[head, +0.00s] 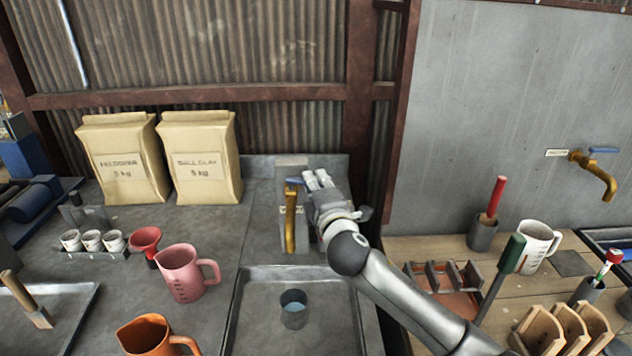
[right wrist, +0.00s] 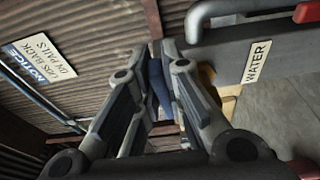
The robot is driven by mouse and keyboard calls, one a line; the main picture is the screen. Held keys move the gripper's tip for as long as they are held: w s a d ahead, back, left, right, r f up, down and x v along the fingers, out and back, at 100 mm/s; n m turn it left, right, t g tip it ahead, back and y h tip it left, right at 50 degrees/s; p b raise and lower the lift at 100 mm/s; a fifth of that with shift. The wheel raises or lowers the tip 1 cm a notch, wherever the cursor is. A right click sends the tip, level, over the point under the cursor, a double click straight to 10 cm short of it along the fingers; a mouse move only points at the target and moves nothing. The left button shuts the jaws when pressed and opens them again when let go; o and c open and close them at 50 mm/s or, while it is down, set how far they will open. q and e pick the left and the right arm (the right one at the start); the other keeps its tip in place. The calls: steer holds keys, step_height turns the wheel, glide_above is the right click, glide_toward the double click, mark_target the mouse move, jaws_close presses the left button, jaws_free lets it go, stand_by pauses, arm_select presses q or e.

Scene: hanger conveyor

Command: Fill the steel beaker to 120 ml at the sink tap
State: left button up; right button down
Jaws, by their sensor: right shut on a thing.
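The steel beaker (head: 293,309) stands upright in the sink basin (head: 262,273), below the brass tap (head: 290,222). Bluish water shows inside it; its level cannot be read against a scale. No stream from the spout can be made out. The tap's blue lever (head: 294,181) is at the top of the tap. My right gripper (head: 312,182) is at the lever and shut on it; in the right wrist view the blue lever (right wrist: 158,88) lies between the fingers. My left gripper is not in view.
A pink jug (head: 182,274) and an orange jug (head: 152,336) stand on the counter left of the sink. Two paper sacks (head: 200,160) stand against the wall. A wooden bench (head: 450,248) on the right holds a white jug (head: 537,245). Another brass tap (head: 597,175) is on the right wall.

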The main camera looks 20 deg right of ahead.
steer(key=shift+s+a+f+m+h, duration=0.15)
steer(key=shift+m+h, duration=0.2)
steer(key=shift+h, duration=0.2)
steer(key=shift+s+r+m+h, duration=0.15)
steer(key=shift+m+h, duration=0.2)
steer(key=shift+h, duration=0.2)
steer(key=shift+f, duration=0.1)
steer(key=c, duration=1.5)
jaws_free()
steer(key=s, duration=0.4)
steer(key=s+a, duration=0.1)
steer(key=s, duration=0.3)
steer(key=s+a, duration=0.1)
steer(key=s, duration=0.2)
steer(key=shift+s+a, duration=0.15)
steer(key=shift+s, duration=0.25)
